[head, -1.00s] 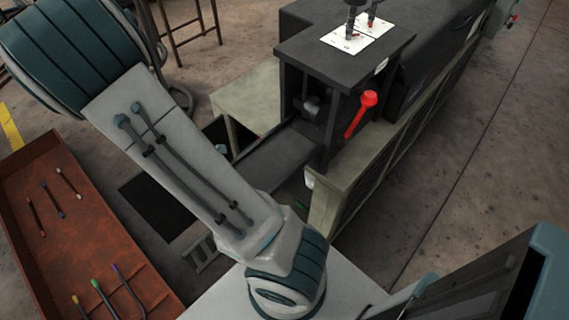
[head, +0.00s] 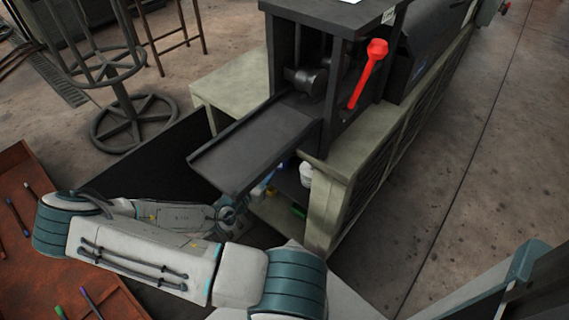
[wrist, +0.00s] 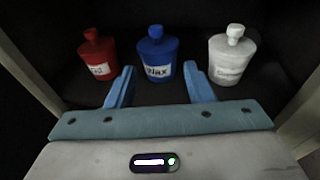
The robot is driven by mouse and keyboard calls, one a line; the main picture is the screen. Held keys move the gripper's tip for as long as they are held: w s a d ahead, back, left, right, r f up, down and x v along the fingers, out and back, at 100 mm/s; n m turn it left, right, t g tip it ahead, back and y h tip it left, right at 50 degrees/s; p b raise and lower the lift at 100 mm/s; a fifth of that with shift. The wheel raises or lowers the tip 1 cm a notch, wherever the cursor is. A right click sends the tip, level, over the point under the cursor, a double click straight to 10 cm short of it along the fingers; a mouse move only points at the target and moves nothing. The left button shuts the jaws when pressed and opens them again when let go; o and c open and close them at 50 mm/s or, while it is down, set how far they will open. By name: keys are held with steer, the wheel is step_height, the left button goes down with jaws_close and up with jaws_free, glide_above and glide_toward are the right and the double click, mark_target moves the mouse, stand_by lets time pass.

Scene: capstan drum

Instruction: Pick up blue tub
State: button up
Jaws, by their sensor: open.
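The blue tub (wrist: 156,57) stands upright on a dark shelf in the wrist view, with a white label and a knobbed lid. It is between a red tub and a white tub. My gripper (wrist: 158,76) is open, with its two blue fingers pointing at the blue tub, one toward each side of it. The fingertips appear close to the tub's lower front, and I cannot tell whether they reach around it. In the head view my gripper is mostly hidden under the machine's dark chute, and a small bit of blue (head: 271,178) shows there.
The red tub (wrist: 98,57) is on the left and the white tub (wrist: 232,56) on the right. Pale cabinet walls (wrist: 28,72) flank the shelf. The dark chute (head: 255,146) overhangs the opening. A red lever (head: 367,74) stands above.

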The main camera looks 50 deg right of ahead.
steer(key=b+x, duration=0.2)
steer(key=x, duration=0.6)
steer(key=shift+d, duration=0.25)
steer(key=shift+w+r+b+x, duration=0.15)
steer(key=shift+b+x, duration=0.25)
steer(key=shift+x, duration=0.55)
steer(key=shift+w+r+b+x, duration=0.15)
steer(key=shift+b+x, duration=0.25)
steer(key=shift+x, duration=0.55)
steer(key=shift+w+r+b+x, duration=0.15)
steer(key=shift+b+x, duration=0.25)
steer(key=shift+x, duration=0.55)
jaws_close()
